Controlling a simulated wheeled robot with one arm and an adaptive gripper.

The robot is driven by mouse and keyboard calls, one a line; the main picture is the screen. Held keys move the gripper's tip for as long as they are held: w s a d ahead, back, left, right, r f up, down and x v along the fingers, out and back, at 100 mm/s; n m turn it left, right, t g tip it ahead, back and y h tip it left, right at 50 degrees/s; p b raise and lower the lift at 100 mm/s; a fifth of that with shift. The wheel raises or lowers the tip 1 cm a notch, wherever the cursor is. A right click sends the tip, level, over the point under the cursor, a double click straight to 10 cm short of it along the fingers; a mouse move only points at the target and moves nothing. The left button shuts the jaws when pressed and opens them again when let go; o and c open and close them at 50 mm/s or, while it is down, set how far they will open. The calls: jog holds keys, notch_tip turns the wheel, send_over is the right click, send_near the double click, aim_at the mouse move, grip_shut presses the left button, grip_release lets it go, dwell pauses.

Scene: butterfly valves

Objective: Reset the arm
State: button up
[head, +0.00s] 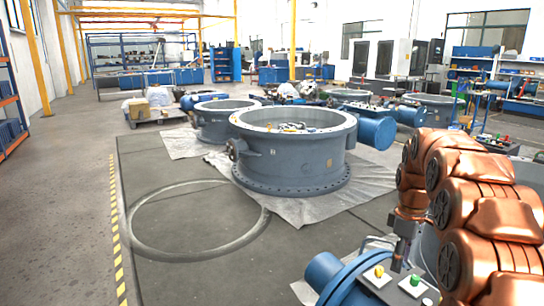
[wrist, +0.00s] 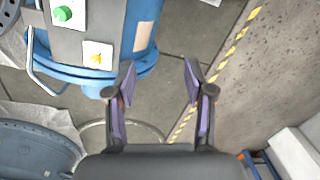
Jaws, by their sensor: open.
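My gripper (wrist: 159,80) shows in the wrist view with its two dark, purple-padded fingers spread apart. Nothing is between the fingertips; bare floor shows behind them. In the head view my copper-coloured arm is folded at the right, and its end hangs down close by a grey control panel (head: 392,284). The panel sits on a blue cylindrical body (head: 335,275) and carries a yellow knob (head: 379,271) and a green knob (head: 415,281). In the wrist view the yellow knob (wrist: 97,58) and green knob (wrist: 62,14) lie left of the fingers, apart from them.
A large grey valve ring (head: 295,160) stands on sheeting in mid-floor, with a smaller ring (head: 217,122) behind it. A circle is marked on the floor (head: 195,220). Yellow-black tape (head: 115,225) runs along the left, with open floor beyond. An orange-and-blue rack (head: 12,100) stands far left.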

jog(key=s+a+m, duration=0.3)
jog(key=s+a, duration=0.2)
jog(key=s, duration=0.4)
jog(key=s+a+m, duration=0.2)
jog(key=s+a, duration=0.3)
jog(key=s, duration=0.4)
jog(key=s+a+f+m+g, duration=0.1)
jog(key=s+a+f+m, duration=0.1)
jog(key=s, duration=0.8)
jog(key=s+a+f+m+g, duration=0.1)
jog(key=s+a+f+m, duration=0.15)
jog(key=s, duration=0.65)
notch_tip(320, 180, up, 15)
jog(key=t+p, duration=0.1)
jog(key=p, duration=1.2)
jog(key=shift+w+d+p, duration=0.2)
jog(key=shift+p, duration=0.15)
